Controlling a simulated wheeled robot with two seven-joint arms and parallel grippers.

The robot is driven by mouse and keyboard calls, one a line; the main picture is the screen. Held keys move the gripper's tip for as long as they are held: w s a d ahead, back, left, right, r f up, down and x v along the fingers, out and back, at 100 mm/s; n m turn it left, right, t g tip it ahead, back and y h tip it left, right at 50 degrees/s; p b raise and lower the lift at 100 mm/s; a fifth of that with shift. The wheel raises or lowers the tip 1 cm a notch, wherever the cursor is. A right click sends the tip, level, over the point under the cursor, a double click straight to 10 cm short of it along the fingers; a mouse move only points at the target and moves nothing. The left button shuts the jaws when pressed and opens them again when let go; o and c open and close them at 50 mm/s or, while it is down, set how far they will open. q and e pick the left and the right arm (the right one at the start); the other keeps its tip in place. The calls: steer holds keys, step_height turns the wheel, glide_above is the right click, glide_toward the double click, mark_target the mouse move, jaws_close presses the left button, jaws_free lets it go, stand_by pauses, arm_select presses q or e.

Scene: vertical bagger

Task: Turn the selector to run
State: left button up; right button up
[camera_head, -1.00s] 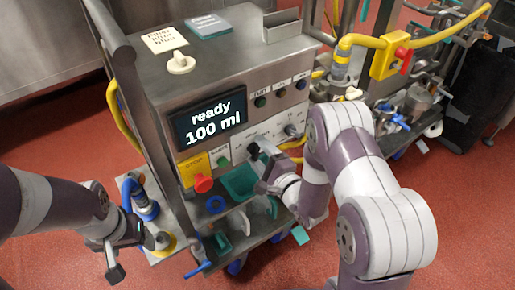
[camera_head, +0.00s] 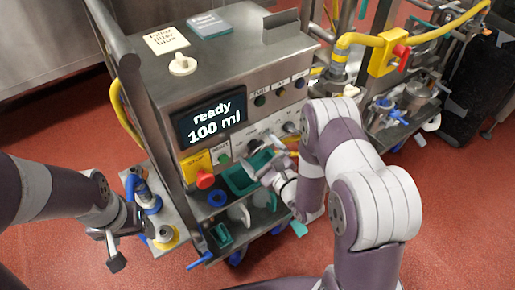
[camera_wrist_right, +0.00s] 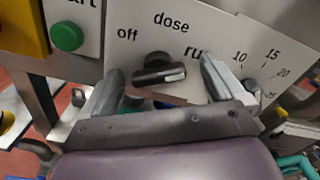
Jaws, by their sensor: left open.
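The black selector knob (camera_wrist_right: 158,70) is on the machine's front panel, with "off" to its left, "dose" above and "run" to its right. Its white pointer mark is at the right end of its bar, on the "run" side. My right gripper (camera_wrist_right: 160,85) is open in front of the knob in the wrist view, a finger on each side with gaps and no visible contact. In the head view the right gripper (camera_head: 268,168) is low at the panel, below the selector (camera_head: 253,146). My left gripper (camera_head: 126,250) is open and empty at the lower left.
The display (camera_head: 210,116) reads "ready 100 ml". A red stop button (camera_head: 205,180) and a green start button (camera_wrist_right: 67,36) are left of the selector. A dial numbered 10 to 25 is to its right. A green tray (camera_head: 240,180) lies below the panel.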

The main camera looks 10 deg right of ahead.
steer(key=p+v, duration=0.1)
steer(key=v, duration=0.4)
stand_by(0.3)
steer(key=v, duration=1.2)
steer(key=shift+s, duration=0.35)
